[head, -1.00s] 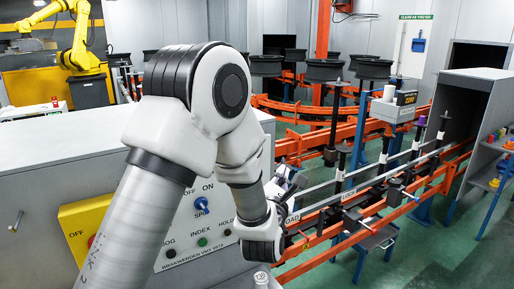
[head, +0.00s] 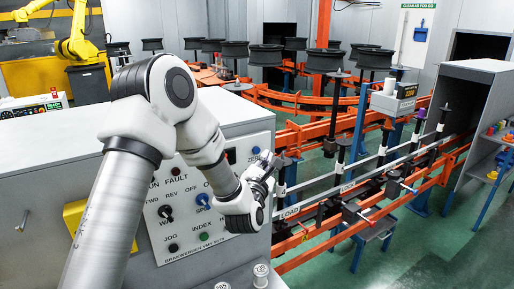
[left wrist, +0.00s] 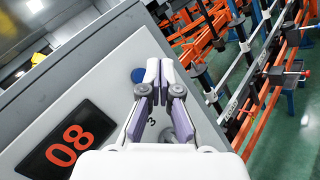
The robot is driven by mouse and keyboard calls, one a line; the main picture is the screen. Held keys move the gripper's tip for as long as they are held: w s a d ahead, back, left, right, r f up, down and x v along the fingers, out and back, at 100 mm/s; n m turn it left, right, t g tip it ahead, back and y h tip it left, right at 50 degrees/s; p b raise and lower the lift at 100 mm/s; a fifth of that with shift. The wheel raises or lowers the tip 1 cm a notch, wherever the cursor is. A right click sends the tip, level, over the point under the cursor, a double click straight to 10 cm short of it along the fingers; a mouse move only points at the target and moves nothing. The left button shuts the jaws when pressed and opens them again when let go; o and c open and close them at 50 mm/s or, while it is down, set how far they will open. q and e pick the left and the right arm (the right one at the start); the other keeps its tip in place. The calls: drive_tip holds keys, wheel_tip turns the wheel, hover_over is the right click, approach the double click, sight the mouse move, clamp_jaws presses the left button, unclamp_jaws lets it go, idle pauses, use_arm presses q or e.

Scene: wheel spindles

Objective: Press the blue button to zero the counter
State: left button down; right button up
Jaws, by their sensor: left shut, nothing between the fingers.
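My left gripper (head: 267,163) is shut and empty. It is close to the button at the panel's right edge; I cannot tell whether it touches. The counter display (left wrist: 70,143) has red digits that look like 08 in the tilted left wrist view. My right gripper is not in view.
A blue selector knob (head: 203,200), a black knob (head: 165,212) and a green button (head: 204,237) share the panel. A yellow box (head: 74,216) is at its left. Orange rails (head: 300,250) with black spindles run close to the right of the cabinet.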

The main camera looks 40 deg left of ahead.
sight(256, 150)
use_arm(q)
drive_tip(key=shift+w+a, duration=0.3)
drive_tip(key=shift+a, duration=0.3)
idle(1.0)
drive_tip(key=shift+w+a+b, duration=0.15)
drive_tip(key=shift+a+b, duration=0.2)
drive_tip(key=shift+a, duration=0.05)
